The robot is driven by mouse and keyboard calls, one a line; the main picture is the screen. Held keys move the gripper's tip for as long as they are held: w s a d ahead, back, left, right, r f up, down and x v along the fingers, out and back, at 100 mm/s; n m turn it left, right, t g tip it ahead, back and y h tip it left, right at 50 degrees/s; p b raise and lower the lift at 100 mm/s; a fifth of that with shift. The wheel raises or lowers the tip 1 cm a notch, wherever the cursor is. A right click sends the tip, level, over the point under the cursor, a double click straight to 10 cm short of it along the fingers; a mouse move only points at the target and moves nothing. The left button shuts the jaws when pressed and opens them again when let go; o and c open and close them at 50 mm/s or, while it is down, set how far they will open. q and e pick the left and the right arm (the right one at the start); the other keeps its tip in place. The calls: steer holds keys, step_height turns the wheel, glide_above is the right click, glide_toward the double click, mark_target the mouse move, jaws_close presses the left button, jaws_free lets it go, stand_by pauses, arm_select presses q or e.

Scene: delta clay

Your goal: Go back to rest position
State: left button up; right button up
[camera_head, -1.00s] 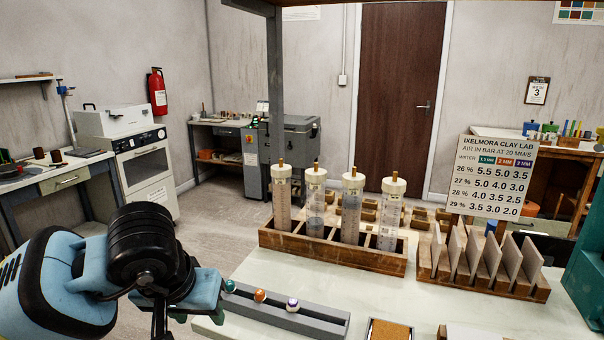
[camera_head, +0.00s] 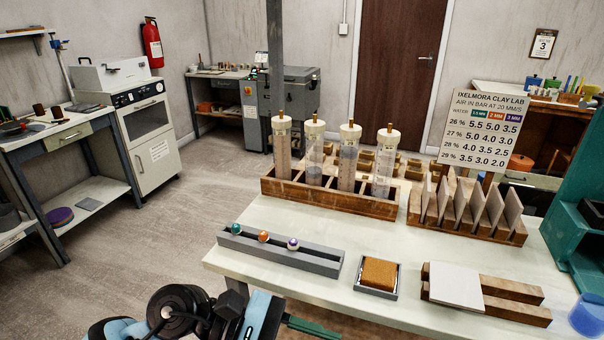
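My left arm comes in at the bottom of the head view, low and in front of the bench's near left edge. Its gripper (camera_head: 262,316) is cut off by the bottom of the picture, so I cannot tell whether it is open or shut. My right gripper is not in view. The white bench (camera_head: 300,222) holds a wooden rack (camera_head: 330,198) with several clear cylinders standing upright in it. A grey channel (camera_head: 318,262) on the bench carries a green, an orange and a purple-and-white ball.
A tray with an orange-brown sponge (camera_head: 379,273), a white tile (camera_head: 456,287) on wooden bars and a blue cup (camera_head: 588,316) lie along the bench front. A rack of upright slabs (camera_head: 470,205) stands behind. Open floor (camera_head: 150,245) lies to the left.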

arm_select(q)
steer(key=w+a+f+m+t+y+p, duration=0.15)
steer(key=a+f+m+t, duration=0.3)
steer(key=m+t, duration=0.85)
steer(key=w+a+f+m+t+y+p, duration=0.2)
steer(key=a+m+t, duration=0.45)
steer(key=m, duration=1.35)
steer(key=s+a+f+n+g+y, duration=0.1)
steer(key=s+a+f+n+y, duration=0.25)
steer(key=f+n, duration=0.3)
steer(key=s+a+f+n+y, duration=0.3)
steer(key=f+n+y, duration=0.15)
steer(key=f, duration=0.25)
steer(key=s+a+f+n+g+y, duration=0.1)
steer(key=s+a+f+n+g, duration=0.1)
steer(key=s, duration=0.5)
steer(key=s+a+f+n+g+y, duration=0.1)
steer(key=s+a+f+n+g, duration=0.1)
steer(key=s+f+n+g, duration=0.2)
steer(key=s+f+n, duration=0.3)
steer(key=f, duration=0.2)
steer(key=shift+s+a, duration=0.15)
steer(key=shift+s, duration=0.2)
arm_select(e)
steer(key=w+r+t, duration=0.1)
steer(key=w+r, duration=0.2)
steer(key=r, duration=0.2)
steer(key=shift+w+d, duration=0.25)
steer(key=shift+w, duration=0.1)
